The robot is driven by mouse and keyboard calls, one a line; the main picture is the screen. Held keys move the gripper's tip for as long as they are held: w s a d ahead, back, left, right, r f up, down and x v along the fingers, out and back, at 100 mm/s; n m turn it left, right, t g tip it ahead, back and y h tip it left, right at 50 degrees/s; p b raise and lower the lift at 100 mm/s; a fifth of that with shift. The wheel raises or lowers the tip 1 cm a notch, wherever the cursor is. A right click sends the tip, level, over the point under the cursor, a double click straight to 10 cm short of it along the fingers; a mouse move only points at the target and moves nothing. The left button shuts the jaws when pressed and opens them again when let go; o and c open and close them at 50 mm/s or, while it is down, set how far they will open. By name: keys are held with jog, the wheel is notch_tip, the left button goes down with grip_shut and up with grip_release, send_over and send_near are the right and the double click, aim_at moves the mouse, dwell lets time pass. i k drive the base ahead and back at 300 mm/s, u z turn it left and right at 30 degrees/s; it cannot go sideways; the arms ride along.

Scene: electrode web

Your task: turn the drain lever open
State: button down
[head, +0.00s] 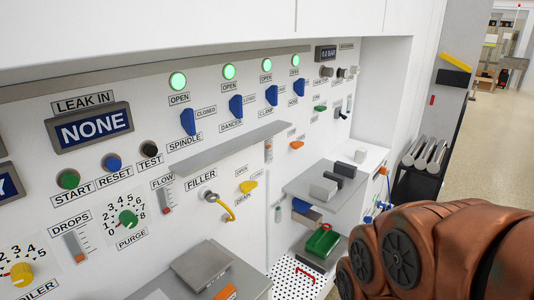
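The handle appears to lie roughly sideways, not pointing up at the OPEN label. Its exact angle is too small to tell. My copper-coloured arm fills the lower right, apart from the lever in the picture. My gripper is not in view.
A yellow hooked filler spout (224,206) is just left of the lever. A grey shelf (225,149) juts out above. Blue levers (188,122) line the upper panel. Grey blocks on a plate (315,184) and a green tray (322,241) stand to the right.

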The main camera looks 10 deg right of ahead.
aim_at(246, 187)
jog(key=z, duration=0.45)
jog(key=k, duration=1)
jog(key=u, duration=0.9)
jog(key=i, duration=1.15)
jog(key=u, duration=0.3)
